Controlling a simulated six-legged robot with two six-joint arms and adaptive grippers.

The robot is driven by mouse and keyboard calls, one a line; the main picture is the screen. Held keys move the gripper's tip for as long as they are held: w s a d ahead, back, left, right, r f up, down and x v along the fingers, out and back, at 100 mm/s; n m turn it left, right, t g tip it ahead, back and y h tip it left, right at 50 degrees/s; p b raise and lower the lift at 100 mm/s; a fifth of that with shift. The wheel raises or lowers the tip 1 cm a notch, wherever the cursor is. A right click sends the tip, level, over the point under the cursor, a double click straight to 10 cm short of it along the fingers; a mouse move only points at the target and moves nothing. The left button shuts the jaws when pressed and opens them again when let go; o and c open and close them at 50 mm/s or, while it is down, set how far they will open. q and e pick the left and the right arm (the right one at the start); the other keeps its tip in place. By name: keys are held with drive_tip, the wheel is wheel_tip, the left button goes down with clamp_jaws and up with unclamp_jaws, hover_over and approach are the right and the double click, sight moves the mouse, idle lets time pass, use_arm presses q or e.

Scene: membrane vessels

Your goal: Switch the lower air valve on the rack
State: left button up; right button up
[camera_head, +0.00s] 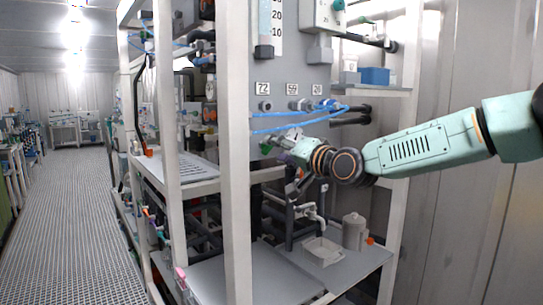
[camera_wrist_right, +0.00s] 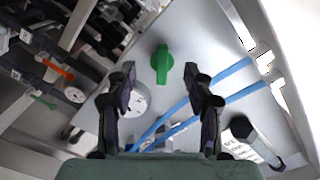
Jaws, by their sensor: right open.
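A green valve handle (camera_wrist_right: 161,64) stands out from the light grey panel (camera_wrist_right: 205,85) in the right wrist view. It lies ahead of my right gripper (camera_wrist_right: 163,95), roughly centred between the two dark fingers. The fingers are open and apart, with the handle beyond their tips and not visibly touched. In the head view my right gripper (camera_head: 280,144) is close to the rack panel, below the blue tubes, and the green handle (camera_head: 265,148) shows just left of it. The gripper partly hides that area. My left gripper is not in view.
Blue tubes (camera_wrist_right: 195,100) cross the panel on the right of the handle, beside the right finger. A round pale part (camera_wrist_right: 138,101) sits behind the left finger. The white rack post (camera_head: 236,150) stands left of the gripper. A shelf (camera_head: 270,276) with a jug (camera_head: 354,232) is below.

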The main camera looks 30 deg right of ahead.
sight(271, 148)
drive_tip(key=shift+w+a, duration=0.2)
drive_tip(key=shift+w, duration=0.2)
drive_tip(key=shift+w+d+p, duration=0.1)
drive_tip(key=shift+w+p, duration=0.2)
drive_tip(key=shift+w, duration=0.8)
drive_tip(key=shift+s+r, duration=0.1)
drive_tip(key=shift+c, duration=0.4)
drive_tip(key=shift+s, duration=0.15)
drive_tip(key=c, duration=0.3)
clamp_jaws()
